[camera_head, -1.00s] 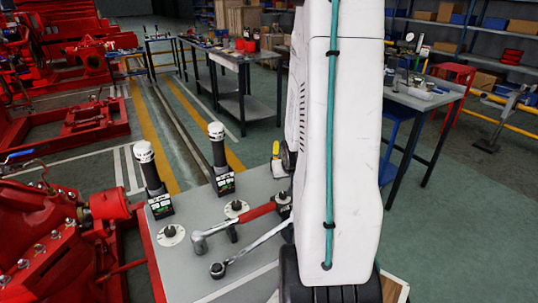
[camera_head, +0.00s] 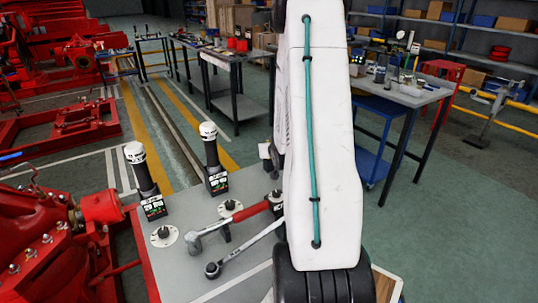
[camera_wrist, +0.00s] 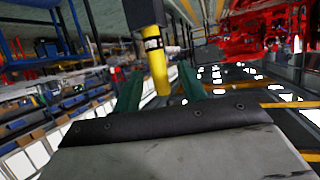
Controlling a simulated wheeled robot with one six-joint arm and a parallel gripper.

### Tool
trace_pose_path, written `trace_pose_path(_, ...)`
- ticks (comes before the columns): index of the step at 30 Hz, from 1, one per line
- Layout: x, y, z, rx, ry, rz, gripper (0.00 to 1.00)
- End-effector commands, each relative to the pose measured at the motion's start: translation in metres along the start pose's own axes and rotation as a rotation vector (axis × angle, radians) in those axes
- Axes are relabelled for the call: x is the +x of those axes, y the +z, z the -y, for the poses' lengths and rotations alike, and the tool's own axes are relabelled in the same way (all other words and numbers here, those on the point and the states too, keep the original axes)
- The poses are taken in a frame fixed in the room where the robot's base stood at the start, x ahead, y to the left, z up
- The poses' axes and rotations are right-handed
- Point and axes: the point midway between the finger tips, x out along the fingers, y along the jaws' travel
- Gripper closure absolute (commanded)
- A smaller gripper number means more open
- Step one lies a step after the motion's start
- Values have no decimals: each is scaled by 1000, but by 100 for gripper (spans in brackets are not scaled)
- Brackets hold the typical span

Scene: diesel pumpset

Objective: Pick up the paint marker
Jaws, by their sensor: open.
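In the wrist view a yellow cylinder with a black upper part and a white-banded label, which looks like the paint marker (camera_wrist: 158,70), stands between the two green fingers of my gripper (camera_wrist: 158,84). The fingers are apart, one on each side of it, and I cannot tell whether either touches it. In the head view my white arm hides the gripper, and I cannot make out the marker there.
A grey tabletop (camera_head: 185,264) holds two black cylinders with white caps (camera_head: 145,182) (camera_head: 213,160), a red-handled tool (camera_head: 249,211) and a ratchet wrench (camera_head: 245,246). Red machinery (camera_head: 45,240) stands at left. A workbench (camera_head: 415,96) is at right, with open floor before it.

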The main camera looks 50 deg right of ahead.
Motion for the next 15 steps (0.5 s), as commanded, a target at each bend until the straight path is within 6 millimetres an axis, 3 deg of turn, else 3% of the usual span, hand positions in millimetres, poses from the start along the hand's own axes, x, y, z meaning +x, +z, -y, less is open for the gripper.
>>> trace_pose_path(3, 11, 0, 0, 0, 0, -1, 58)
trace_pose_path(11, 12, 0, 0, 0, 0, 0, 61)
trace_pose_path(15, 12, 0, 0, 0, 0, 0, 100)
